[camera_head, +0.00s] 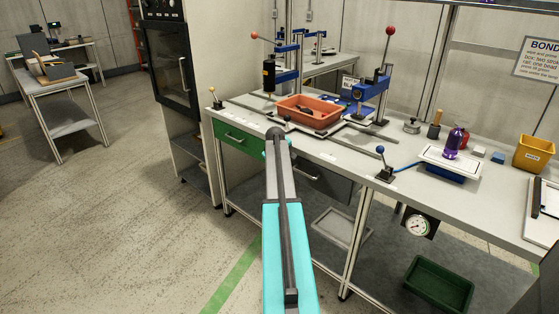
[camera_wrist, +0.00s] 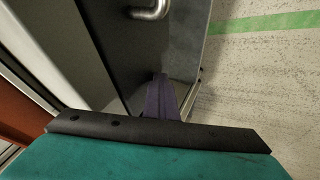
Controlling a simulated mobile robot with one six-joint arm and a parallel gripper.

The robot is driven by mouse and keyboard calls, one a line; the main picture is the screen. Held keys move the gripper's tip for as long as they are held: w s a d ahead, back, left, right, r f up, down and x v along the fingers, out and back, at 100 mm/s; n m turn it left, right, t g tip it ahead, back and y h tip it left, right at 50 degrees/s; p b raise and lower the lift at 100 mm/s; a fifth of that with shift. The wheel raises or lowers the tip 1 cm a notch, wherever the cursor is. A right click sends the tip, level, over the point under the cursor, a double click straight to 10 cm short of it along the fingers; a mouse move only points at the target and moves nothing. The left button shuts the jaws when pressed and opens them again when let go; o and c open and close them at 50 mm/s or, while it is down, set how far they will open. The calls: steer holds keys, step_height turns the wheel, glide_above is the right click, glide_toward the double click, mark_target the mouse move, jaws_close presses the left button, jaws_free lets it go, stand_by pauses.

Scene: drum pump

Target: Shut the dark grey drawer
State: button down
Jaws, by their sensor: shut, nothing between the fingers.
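The dark grey drawer (camera_head: 335,186) is under the workbench, right of the green drawer (camera_head: 238,138). My arm hides part of its front in the head view. In the wrist view a dark grey front (camera_wrist: 128,48) with a metal bar handle (camera_wrist: 150,10) fills the upper middle. How far the drawer stands out is hard to tell. My gripper (camera_wrist: 160,78) shows in the wrist view as narrow dark fingers, shut and empty, below the handle and close over the dark front. I cannot tell whether they touch it. In the head view my arm hides the gripper.
The workbench (camera_head: 400,167) carries an orange tray (camera_head: 308,109), blue presses and a purple bottle (camera_head: 455,141). A green crate (camera_head: 440,284) and a pale tray (camera_head: 342,226) lie below it. A dark cabinet (camera_head: 170,65) stands to the left.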

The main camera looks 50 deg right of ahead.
steer(key=s+a+r, duration=0.3)
steer(key=a+r, duration=0.5)
steer(key=a, duration=0.1)
stand_by(0.4)
steer(key=shift+w, duration=0.1)
stand_by(0.3)
